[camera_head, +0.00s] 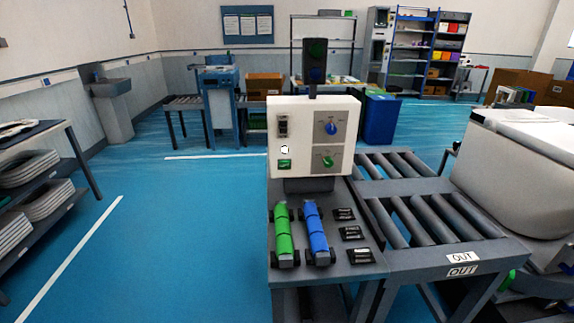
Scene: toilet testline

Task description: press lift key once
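A white control box (345,112) stands upright on the grey bench in the middle of the view. Its front carries a black switch (283,125), a small white round part with a dark outline (284,149), a green key or label (285,164), a blue knob (331,128) and a green knob (328,161). The lettering is too small to read, so I cannot tell which one is the lift key. Neither of my grippers is in view.
A green cylinder (283,232) and a blue cylinder (316,230) lie on the grey bench (362,270) before the box. A roller conveyor (425,215) marked OUT and a large white fixture (525,175) stand at right. A dark rack (78,160) is at left; blue floor between is clear.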

